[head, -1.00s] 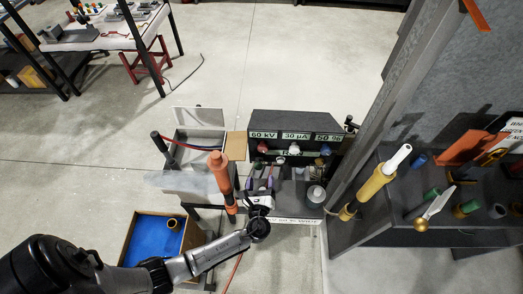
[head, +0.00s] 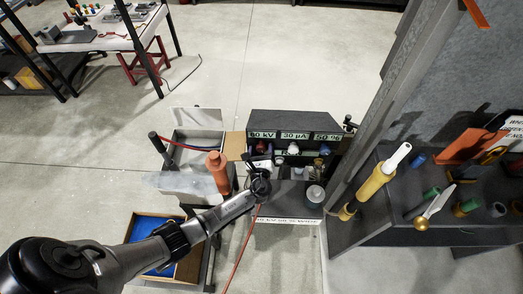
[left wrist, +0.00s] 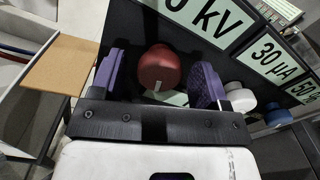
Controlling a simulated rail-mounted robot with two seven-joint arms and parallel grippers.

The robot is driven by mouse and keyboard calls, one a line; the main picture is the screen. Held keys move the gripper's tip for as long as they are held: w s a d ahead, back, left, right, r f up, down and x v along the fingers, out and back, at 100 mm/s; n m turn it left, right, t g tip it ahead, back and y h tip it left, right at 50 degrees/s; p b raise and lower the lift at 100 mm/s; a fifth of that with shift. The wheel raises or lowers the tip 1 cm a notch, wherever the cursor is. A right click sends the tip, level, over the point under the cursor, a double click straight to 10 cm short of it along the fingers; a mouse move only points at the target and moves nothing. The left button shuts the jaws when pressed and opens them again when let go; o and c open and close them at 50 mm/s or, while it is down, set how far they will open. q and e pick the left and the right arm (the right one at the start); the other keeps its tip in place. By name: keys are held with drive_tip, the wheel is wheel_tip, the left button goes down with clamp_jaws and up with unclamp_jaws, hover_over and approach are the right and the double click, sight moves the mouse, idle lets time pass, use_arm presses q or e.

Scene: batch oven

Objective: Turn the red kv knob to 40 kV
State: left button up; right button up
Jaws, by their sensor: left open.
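The red kV knob (left wrist: 159,68) is on the dark front panel of the control box, below the kV label (left wrist: 197,20). A pale mark shows on the knob's lower edge. In the head view the knob (head: 261,147) is small, just beyond my left gripper. The head view label reads 60 kV (head: 263,134). My left gripper (left wrist: 157,82) is open, with its purple-padded fingers on either side of the red knob. Clear gaps show between pads and knob, and I cannot tell the remaining depth. My right gripper is not in view.
A white knob (left wrist: 241,98) and a blue knob (left wrist: 276,115) sit to the right on the same panel. An orange cylinder (head: 218,172) stands left of my gripper. A blue-lined box (head: 160,270) is on the floor. A yellow-handled tool (head: 376,182) is on the right.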

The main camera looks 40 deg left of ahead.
use_arm(q)
drive_tip(key=shift+c, duration=0.3)
drive_tip(key=c, duration=0.8)
drive_tip(key=shift+c, duration=0.2)
drive_tip(key=shift+f+n+b, duration=0.2)
drive_tip(key=shift+n+b, duration=1)
drive_tip(key=shift+b, duration=0.05)
drive_tip(key=n+b, duration=0.3)
drive_tip(key=shift+n, duration=0.3)
drive_tip(key=n+b, duration=0.3)
drive_tip(key=shift+r+n, duration=0.1)
drive_tip(key=shift+n, duration=0.3)
drive_tip(key=shift+n+b, duration=0.4)
drive_tip(key=shift+b, duration=0.1)
drive_tip(key=shift+r, duration=0.1)
